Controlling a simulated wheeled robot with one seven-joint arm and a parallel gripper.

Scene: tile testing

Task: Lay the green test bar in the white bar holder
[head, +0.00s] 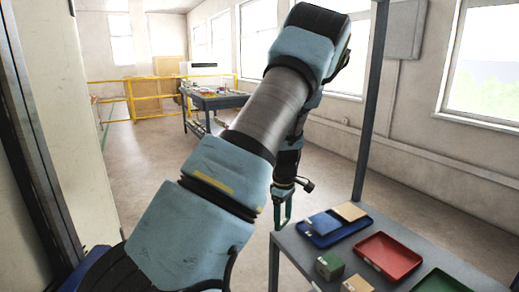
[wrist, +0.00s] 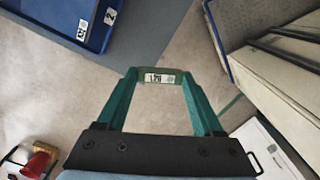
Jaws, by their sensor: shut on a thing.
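My gripper (head: 283,210) hangs pointing down beside the left edge of the near table in the head view. In the wrist view its teal fingers (wrist: 158,82) are shut on the green test bar (wrist: 144,72). The bar is short, lies crosswise between the fingertips and carries a white label with black print. Bare floor shows beyond it. I cannot make out the white bar holder for certain in either view.
The near table (head: 306,257) bears a blue tray (head: 327,240) with a blue and a tan tile, a red tray (head: 388,257), a green tray (head: 440,283) and small green and tan blocks. A post (head: 371,100) rises behind. A cluttered table (head: 215,101) stands farther back.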

